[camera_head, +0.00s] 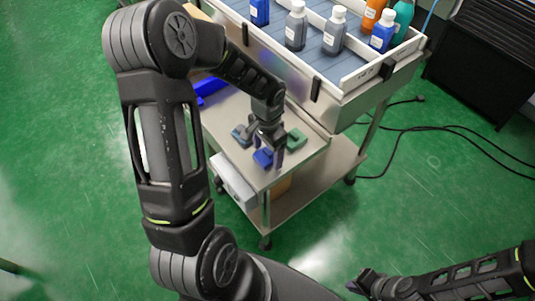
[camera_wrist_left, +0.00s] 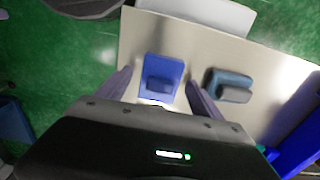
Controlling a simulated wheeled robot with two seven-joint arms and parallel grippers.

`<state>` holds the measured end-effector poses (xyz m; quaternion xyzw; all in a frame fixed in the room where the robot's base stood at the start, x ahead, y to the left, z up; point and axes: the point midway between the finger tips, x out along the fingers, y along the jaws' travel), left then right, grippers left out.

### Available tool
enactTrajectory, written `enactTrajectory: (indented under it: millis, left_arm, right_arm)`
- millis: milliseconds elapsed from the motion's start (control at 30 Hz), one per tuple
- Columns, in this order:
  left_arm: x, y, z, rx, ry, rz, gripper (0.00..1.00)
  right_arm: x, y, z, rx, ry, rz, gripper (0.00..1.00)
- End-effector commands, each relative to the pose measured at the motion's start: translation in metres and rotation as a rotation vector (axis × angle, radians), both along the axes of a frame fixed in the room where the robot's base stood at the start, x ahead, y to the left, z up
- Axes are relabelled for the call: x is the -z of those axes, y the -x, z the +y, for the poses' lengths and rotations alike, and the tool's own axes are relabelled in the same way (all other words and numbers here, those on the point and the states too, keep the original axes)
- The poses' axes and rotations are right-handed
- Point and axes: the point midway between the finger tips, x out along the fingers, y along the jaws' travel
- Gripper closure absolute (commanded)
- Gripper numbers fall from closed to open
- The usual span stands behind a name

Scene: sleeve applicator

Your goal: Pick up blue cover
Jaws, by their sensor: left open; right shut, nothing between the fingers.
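The blue cover (camera_head: 263,158) lies on the low metal table (camera_head: 305,150) near its front left edge. In the left wrist view the blue cover (camera_wrist_left: 163,77) is a flat blue piece with a raised dark block, lying between the two fingers. My left gripper (camera_head: 268,146) is open just above it, with a finger on each side in the wrist view (camera_wrist_left: 160,90); whether they touch it cannot be told. My right gripper (camera_head: 362,285) is shut and empty, low at the bottom right over the floor.
A blue-grey cover (camera_wrist_left: 229,85) lies close beside the blue one. A green cover (camera_head: 296,139) lies to its right. A blue bin (camera_head: 212,88) is at the table's back left. A raised tray (camera_head: 352,78) with several bottles stands behind. Cables (camera_head: 440,128) lie on the floor.

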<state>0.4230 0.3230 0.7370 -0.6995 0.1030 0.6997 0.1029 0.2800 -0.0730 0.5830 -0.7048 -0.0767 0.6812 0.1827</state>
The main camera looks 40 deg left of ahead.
Motion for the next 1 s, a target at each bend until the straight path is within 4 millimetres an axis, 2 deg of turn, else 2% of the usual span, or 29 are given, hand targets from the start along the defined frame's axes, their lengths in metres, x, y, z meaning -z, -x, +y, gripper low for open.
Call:
enactTrajectory:
  millis: [167,900,1000]
  left_arm:
    - [-0.0002,-0.0001,0.0,0.0,0.0,0.0,0.25]
    - [-0.0002,-0.0001,0.0,0.0,0.0,0.0,0.86]
    - [-0.0002,-0.0001,0.0001,0.0,0.0,0.0,0.89]
  right_arm:
    - [0.0,0.0,0.0,0.0,0.0,0.0,1.0]
    - [0.0,0.0,0.0,0.0,0.0,0.0,1.0]
    - [0.0,0.0,0.0,0.0,0.0,0.0,1.0]
